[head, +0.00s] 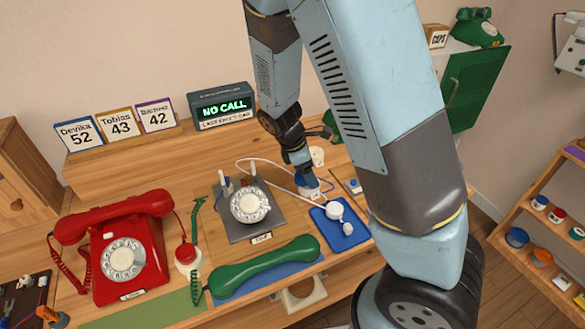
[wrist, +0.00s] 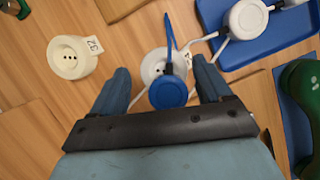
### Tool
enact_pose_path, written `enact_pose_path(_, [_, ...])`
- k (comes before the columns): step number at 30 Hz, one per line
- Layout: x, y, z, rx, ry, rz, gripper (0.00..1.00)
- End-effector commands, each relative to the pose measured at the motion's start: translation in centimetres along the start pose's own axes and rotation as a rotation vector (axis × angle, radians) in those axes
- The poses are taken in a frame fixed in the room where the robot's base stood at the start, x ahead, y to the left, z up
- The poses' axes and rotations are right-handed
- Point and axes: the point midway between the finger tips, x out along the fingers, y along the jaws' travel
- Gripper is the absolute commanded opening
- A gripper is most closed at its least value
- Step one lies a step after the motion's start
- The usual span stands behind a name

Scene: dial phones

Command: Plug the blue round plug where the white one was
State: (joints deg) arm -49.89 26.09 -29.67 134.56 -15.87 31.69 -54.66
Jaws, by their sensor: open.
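The blue round plug (wrist: 167,92) lies between the open fingers of my gripper (wrist: 162,84) in the wrist view, not clasped. A thin blue strip runs up from it. It overlaps the near part of a white round socket (wrist: 153,63); I cannot tell whether it is seated or only rests there. In the head view my gripper (head: 306,183) is low over the table, beside the blue tray, and largely hides the plug. A white round plug (wrist: 246,18) lies on the blue tray (wrist: 288,32); it also shows in the head view (head: 334,210).
A second cream socket (wrist: 72,62) with a number tag stands to the left in the wrist view. White cords cross near the blue plug. A grey dial phone (head: 250,205), a green handset (head: 264,264) and a red phone (head: 122,255) stand to the left on the wooden table.

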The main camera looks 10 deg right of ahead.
Motion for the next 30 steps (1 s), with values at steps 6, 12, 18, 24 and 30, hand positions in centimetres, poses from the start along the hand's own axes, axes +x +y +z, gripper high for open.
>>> enact_pose_path(6, [-1.4,0.2,0.4,0.010,0.003,-0.001,0.78])
enact_pose_path(12, [-4.4,0.3,1.0,0.022,0.003,-0.006,0.78])
enact_pose_path(18, [-7.9,0.4,1.5,0.031,0.004,-0.009,0.78])
enact_pose_path(24, [-11.0,0.5,1.9,0.039,0.002,-0.014,0.78])
enact_pose_path(30, [-12.6,0.5,2.1,0.043,0.000,-0.018,0.78])
